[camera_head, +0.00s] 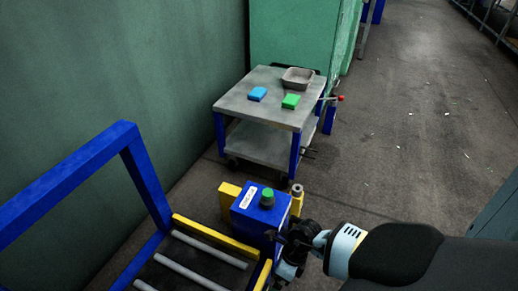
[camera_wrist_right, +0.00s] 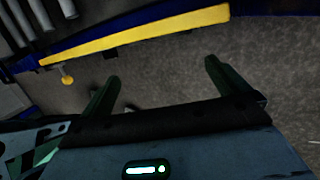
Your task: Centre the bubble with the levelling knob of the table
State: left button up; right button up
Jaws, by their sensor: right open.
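A roller table (camera_head: 82,165) with a blue frame and yellow edges stands at the lower left in the head view. A blue box (camera_head: 245,222) at its end carries a green round knob (camera_head: 267,198) and a small white plate (camera_head: 247,198). I cannot make out a bubble. A small yellow knob (camera_wrist_right: 67,80) sits by the table's yellow edge (camera_wrist_right: 140,36) in the right wrist view. My right gripper (camera_wrist_right: 160,82) is open and empty, its fingers apart from that edge. In the head view it shows dark beside the blue box (camera_head: 278,238). My left gripper is out of view.
A grey cart (camera_head: 235,103) behind holds a blue block (camera_head: 257,94), a green block (camera_head: 291,101) and a grey tray (camera_head: 298,78). A green wall (camera_head: 120,70) bounds the left. The floor at right (camera_head: 420,120) is open.

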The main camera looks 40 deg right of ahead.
jog(key=b+x, duration=0.4)
jog(key=x, duration=0.2)
jog(key=shift+f, duration=0.15)
dwell(0.6)
dwell(0.4)
jog(key=p+v, duration=0.7)
jog(key=v, duration=0.3)
jog(key=shift+a, duration=0.1)
